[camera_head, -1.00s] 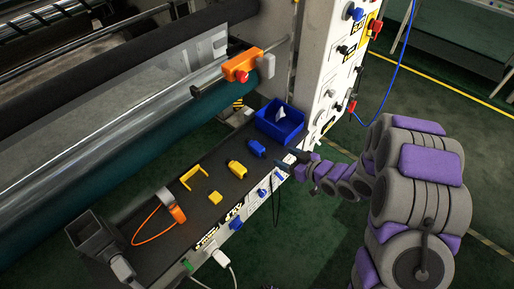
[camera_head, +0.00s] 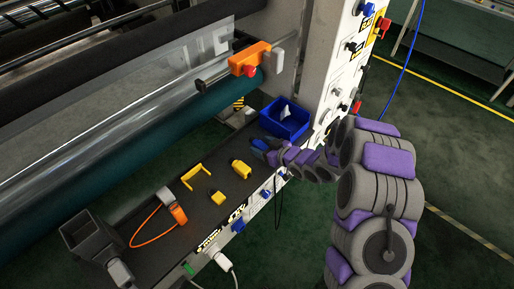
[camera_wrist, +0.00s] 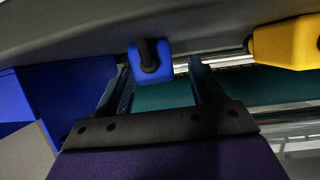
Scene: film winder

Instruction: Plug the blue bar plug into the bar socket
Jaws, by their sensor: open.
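The blue bar plug (camera_head: 259,144) lies on the dark shelf, left of the blue bin. In the wrist view it is a blue block with a black, rounded part (camera_wrist: 150,56), seen between the tips of two parted fingers. My gripper (camera_head: 272,153) is open at the plug, its fingers on either side. I cannot tell whether either finger touches it. My gripper (camera_wrist: 160,74) holds nothing in the wrist view. Blue fittings sit on the white front panel (camera_head: 238,225); I cannot tell which is the bar socket.
A blue bin (camera_head: 287,121) stands beside the plug. A yellow plug (camera_head: 241,169), a yellow block (camera_head: 217,198), a yellow bracket (camera_head: 192,178) and an orange-corded tool (camera_head: 178,213) lie further left. A roller machine with an orange clamp (camera_head: 250,60) stands behind.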

